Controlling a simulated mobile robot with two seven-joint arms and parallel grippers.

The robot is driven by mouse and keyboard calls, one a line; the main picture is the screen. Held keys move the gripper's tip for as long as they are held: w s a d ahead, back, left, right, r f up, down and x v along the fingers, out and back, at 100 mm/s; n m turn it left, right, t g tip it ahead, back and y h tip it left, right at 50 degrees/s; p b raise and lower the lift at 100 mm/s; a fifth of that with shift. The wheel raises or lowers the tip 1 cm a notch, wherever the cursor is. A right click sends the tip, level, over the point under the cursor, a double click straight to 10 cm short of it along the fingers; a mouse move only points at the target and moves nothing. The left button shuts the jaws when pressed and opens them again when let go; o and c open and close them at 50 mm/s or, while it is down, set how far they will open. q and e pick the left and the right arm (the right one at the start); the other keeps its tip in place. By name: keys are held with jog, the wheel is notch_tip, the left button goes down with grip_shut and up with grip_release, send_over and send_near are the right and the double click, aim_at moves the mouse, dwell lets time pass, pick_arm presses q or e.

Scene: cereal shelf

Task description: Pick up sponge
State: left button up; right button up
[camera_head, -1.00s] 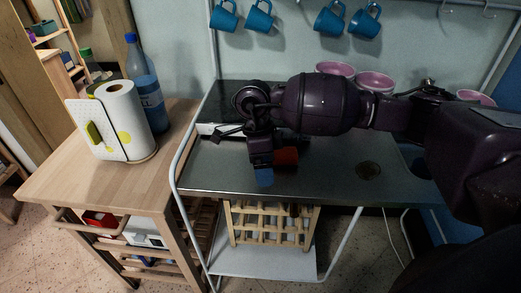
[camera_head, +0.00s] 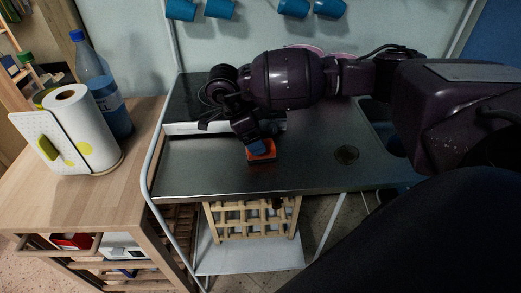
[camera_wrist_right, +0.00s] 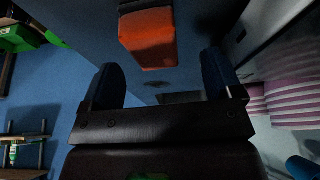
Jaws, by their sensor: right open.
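The sponge (camera_head: 262,152) is a small orange block with a dark face, lying on the metal counter (camera_head: 205,172). My right gripper (camera_head: 259,143) is open and close to the sponge, partly covering it in the head view. In the right wrist view the sponge (camera_wrist_right: 147,38) lies beyond the blue fingertips of my open right gripper (camera_wrist_right: 160,78), in line with the gap between them. Nothing is between the fingers. Whether a finger touches the sponge I cannot tell. My left gripper is not in view.
A black-topped hob (camera_head: 188,112) sits behind the gripper. A drain hole (camera_head: 346,154) is to the right. On the left, a wooden cart (camera_head: 70,195) carries a paper towel roll (camera_head: 85,130) and a blue bottle (camera_head: 103,95). Blue mugs (camera_head: 219,9) hang above. The counter's front is clear.

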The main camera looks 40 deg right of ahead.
jog(key=x, duration=0.3)
jog(key=shift+s+a+f, duration=0.15)
jog(key=shift+s+f, duration=0.15)
jog(key=shift+s, duration=0.05)
jog(key=shift+d+f, duration=0.2)
jog(key=shift+f, duration=0.3)
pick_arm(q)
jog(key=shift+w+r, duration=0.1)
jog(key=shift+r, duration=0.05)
pick_arm(e)
jog(key=shift+c, duration=1)
jog(key=c, duration=0.8)
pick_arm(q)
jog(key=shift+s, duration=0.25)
pick_arm(e)
jog(key=shift+r, duration=0.1)
